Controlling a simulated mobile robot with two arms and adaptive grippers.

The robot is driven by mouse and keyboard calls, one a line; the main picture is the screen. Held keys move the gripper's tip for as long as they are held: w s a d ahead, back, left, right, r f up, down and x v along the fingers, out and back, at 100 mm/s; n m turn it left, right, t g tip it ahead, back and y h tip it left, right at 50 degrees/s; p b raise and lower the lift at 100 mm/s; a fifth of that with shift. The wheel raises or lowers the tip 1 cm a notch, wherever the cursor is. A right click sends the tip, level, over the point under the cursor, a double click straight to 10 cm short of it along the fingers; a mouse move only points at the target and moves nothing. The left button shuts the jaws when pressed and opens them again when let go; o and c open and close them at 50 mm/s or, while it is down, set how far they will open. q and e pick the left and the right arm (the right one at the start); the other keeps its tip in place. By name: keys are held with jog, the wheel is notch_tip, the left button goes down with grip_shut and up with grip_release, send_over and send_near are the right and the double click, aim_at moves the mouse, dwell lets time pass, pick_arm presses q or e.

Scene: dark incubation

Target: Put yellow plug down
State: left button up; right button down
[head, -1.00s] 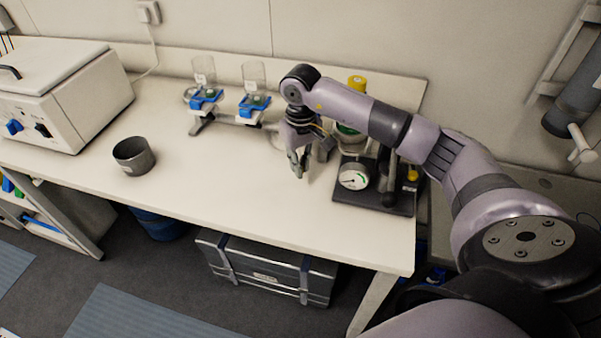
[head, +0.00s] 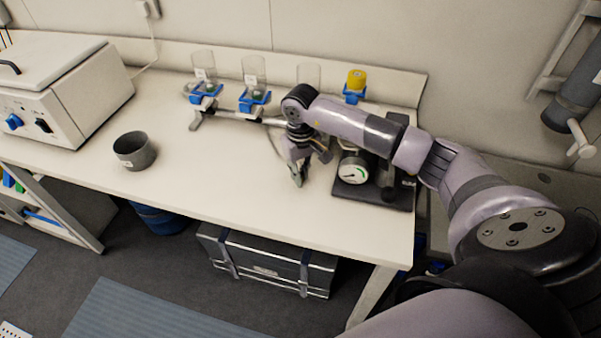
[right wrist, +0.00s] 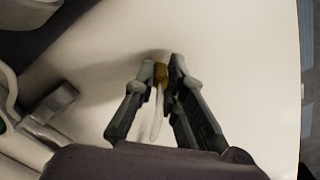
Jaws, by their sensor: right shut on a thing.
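The yellow plug (right wrist: 161,73) shows between my fingertips in the right wrist view, with a pale stem behind it toward the palm. My right gripper (right wrist: 164,66) is shut on it. In the head view my right gripper (head: 299,182) points down at the white bench top (head: 240,180), left of the pump with the gauge. The plug cannot be made out there. The wrist view shows pale bench surface and a shadow by the fingertips; I cannot tell whether the plug touches the bench. My left gripper is not in view.
A pump with a round gauge (head: 353,168) stands close to the right of my gripper. Behind is a rail with clear cups (head: 254,72) and a yellow-topped one (head: 356,80). A dark grey pot (head: 134,151) stands left. The bench between pot and gripper is clear.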

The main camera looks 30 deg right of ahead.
jog(key=shift+f+b, duration=0.35)
jog(key=c, duration=1.7)
grip_release()
jog(key=shift+o, duration=0.2)
jog(key=shift+r, duration=0.15)
jog(key=shift+r+p, duration=0.6)
jog(key=shift+p, duration=0.3)
jog(key=shift+w+r, duration=0.1)
jog(key=shift+r, duration=0.2)
notch_tip(320, 180, up, 10)
jog(key=b, duration=0.4)
jog(key=shift+r, duration=0.65)
